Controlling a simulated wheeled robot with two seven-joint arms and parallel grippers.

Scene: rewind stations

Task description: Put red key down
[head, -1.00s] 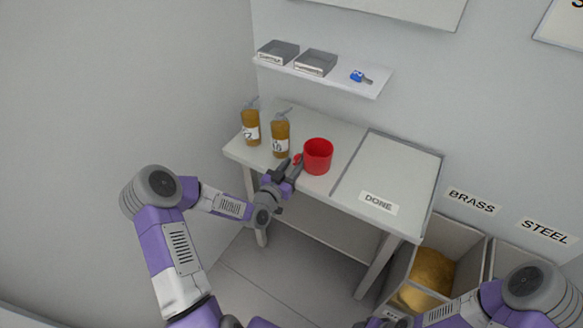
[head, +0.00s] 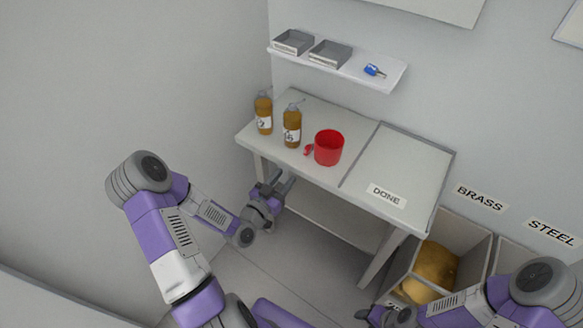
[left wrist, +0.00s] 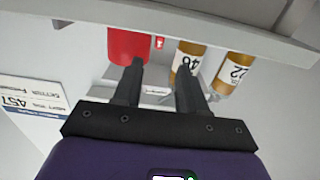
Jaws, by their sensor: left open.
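The red key (head: 308,150) lies on the white table (head: 222,0) just left of the red cup (head: 329,148). In the left wrist view, the key (left wrist: 159,43) shows between the red cup (left wrist: 128,45) and a bottle. My left gripper (head: 283,181) is open and empty, in front of the table's front edge and apart from the key. Its two fingers (left wrist: 160,65) are spread in the left wrist view. My right gripper (head: 372,316) shows only in part at the bottom of the head view, and its jaws cannot be made out.
Two amber bottles (head: 292,128) stand left of the key. The DONE area (head: 400,165) on the right of the table is empty. A shelf (head: 385,78) above holds two grey trays (head: 330,53) and a blue key (head: 374,71). Bins marked BRASS and STEEL stand at the right.

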